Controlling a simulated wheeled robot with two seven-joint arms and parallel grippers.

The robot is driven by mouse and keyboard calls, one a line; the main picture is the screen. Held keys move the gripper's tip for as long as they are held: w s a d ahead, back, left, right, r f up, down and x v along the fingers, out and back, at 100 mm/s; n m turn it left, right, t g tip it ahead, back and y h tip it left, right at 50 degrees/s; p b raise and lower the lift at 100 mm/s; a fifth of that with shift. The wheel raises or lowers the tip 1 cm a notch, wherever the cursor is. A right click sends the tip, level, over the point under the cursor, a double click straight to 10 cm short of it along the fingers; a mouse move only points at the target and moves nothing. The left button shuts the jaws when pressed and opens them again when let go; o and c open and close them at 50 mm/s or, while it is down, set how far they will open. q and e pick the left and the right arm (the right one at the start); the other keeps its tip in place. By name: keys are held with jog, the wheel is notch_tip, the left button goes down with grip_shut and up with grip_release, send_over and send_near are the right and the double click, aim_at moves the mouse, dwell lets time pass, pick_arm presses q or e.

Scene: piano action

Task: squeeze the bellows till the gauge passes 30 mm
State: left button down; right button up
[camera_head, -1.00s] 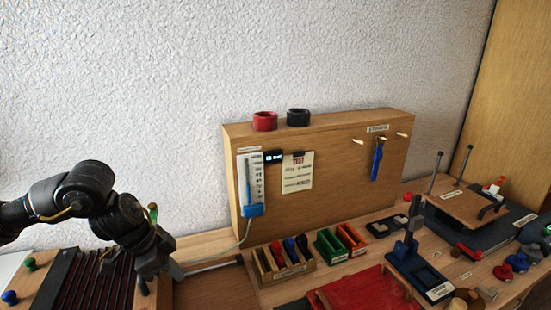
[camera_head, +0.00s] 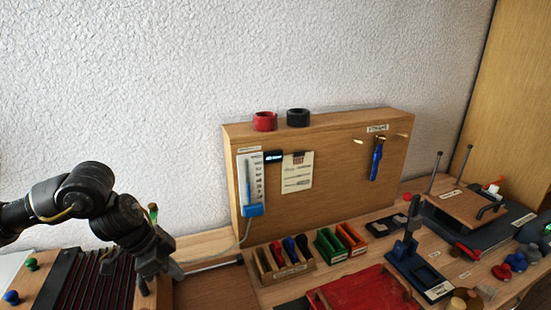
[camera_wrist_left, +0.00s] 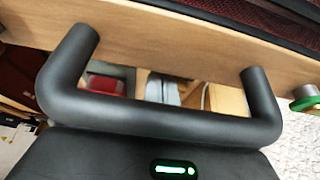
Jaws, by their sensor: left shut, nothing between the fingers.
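The bellows (camera_head: 88,285), dark and pleated between wooden boards, lies at the lower left of the head view. My left gripper (camera_head: 152,277) points down at its right end board (camera_head: 154,296). In the left wrist view a black U-shaped handle (camera_wrist_left: 165,117) stands on a wooden board (camera_wrist_left: 185,50); my gripper is right at it, shut with nothing held, its fingertips not clearly visible. The gauge (camera_head: 251,180) hangs on the upright wooden panel, with a blue part at its bottom and a small lit display (camera_head: 274,156) too small to read. My right gripper is out of view.
A tube runs down from the gauge to the bench. A wooden rack (camera_head: 283,262), green and orange trays (camera_head: 331,245) and a red mat (camera_head: 362,292) lie to the right. Green and blue knobs (camera_head: 31,264) stand left of the bellows.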

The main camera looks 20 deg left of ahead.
pick_arm(q)
jog(key=shift+d, duration=0.1)
dwell(0.3)
jog(key=shift+w+d+p, duration=0.95)
jog(key=shift+d, duration=0.15)
notch_tip(320, 180, up, 8)
jog(key=p, duration=0.8)
jog(key=shift+p, duration=0.35)
jog(key=shift+d, duration=0.1)
